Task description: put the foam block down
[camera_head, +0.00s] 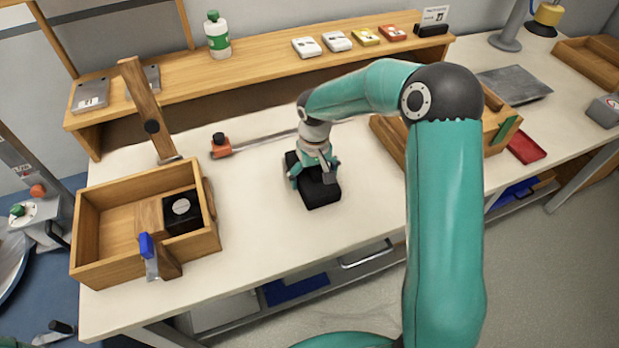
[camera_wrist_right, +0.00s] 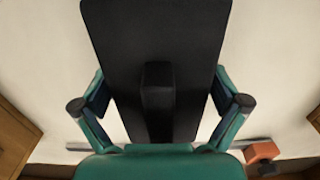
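The foam block (camera_head: 319,193) is black and sits at the middle of the pale workbench (camera_head: 255,225). My right gripper (camera_head: 314,172) comes down over it from above. In the right wrist view the block (camera_wrist_right: 158,40) fills the space between the fingers of the right gripper (camera_wrist_right: 160,100), with a finger against each side. The gripper looks shut on it. The block is at or very close to the bench top; I cannot tell whether its underside touches. My left gripper is not in view.
A wooden box (camera_head: 95,265) with a black item stands at the left. An orange-ended bar (camera_head: 221,146) lies behind the block. A wooden tray (camera_head: 390,140) is to the right, partly behind my arm. A shelf (camera_head: 260,70) runs along the back. Bare bench lies left and in front of the block.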

